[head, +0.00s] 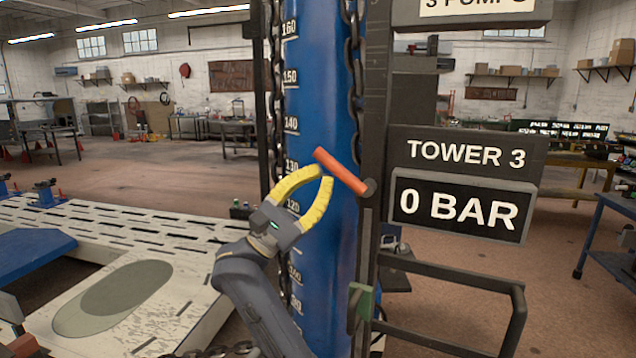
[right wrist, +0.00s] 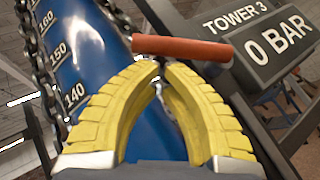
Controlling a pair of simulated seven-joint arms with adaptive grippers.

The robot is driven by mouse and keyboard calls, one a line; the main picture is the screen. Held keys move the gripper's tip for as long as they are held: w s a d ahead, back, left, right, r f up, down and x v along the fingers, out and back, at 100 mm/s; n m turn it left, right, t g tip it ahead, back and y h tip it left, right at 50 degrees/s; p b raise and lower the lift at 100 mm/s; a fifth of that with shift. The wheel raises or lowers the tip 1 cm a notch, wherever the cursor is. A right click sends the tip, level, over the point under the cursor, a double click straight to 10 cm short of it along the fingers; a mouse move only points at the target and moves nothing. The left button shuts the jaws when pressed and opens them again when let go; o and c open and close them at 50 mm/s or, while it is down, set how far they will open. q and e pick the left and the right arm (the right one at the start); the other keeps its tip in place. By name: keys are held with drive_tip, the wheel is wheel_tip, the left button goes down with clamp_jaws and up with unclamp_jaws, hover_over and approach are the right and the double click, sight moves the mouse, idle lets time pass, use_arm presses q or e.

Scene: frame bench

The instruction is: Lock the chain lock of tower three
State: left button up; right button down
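Tower three is a blue column (head: 325,100) with a height scale and a dark chain (head: 354,60) along its right side. An orange-red bar handle (head: 340,170), which I take for the chain lock, slants down to a dark round end at the black post. In the right wrist view the handle (right wrist: 182,48) lies across, just beyond my fingertips. My right gripper (head: 324,175) has yellow fingers whose tips come together in front of the column, with nothing visible held. Whether the tips touch the handle I cannot tell. My left gripper is not in view.
A "TOWER 3" sign (head: 466,154) and a "0 BAR" display (head: 458,212) stand right of the column. A black rail frame (head: 450,271) is below them. A slotted pale platform (head: 120,228) spreads at the left. A second chain (head: 277,110) hangs left of the column.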

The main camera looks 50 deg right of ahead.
sight(324, 151)
idle(0.4)
drive_tip(key=shift+r+m+g+y, duration=0.3)
drive_tip(key=shift+m+g+y, duration=0.2)
drive_tip(key=shift+m+g, duration=0.1)
drive_tip(key=shift+s+r+m+y, duration=0.1)
drive_tip(key=shift+r+m+y, duration=0.05)
drive_tip(key=shift+m+y, duration=0.2)
drive_tip(key=r+m+y, duration=0.1)
drive_tip(key=m+y, duration=0.1)
drive_tip(key=s+r+m+g+y, duration=0.1)
drive_tip(key=r+m+y, duration=0.1)
drive_tip(key=m, duration=0.1)
drive_tip(key=shift+s+d+y, duration=0.15)
drive_tip(key=shift+y, duration=0.2)
drive_tip(key=r+m+y, duration=0.1)
drive_tip(key=s+r+m+y, duration=0.1)
drive_tip(key=shift+s+d+m+t+y, duration=0.2)
drive_tip(key=shift+s+m+t+y, duration=0.1)
drive_tip(key=shift+t, duration=0.1)
drive_tip(key=shift+s+d+r+m+t+y, duration=0.1)
drive_tip(key=shift+s+r+m+t+y, duration=0.15)
drive_tip(key=shift+s+m+y, duration=0.2)
drive_tip(key=shift+s+d+r+m+t+y, duration=0.15)
drive_tip(key=shift+s+m+t+y, duration=0.2)
drive_tip(key=shift+y, duration=0.2)
drive_tip(key=shift+s, duration=0.1)
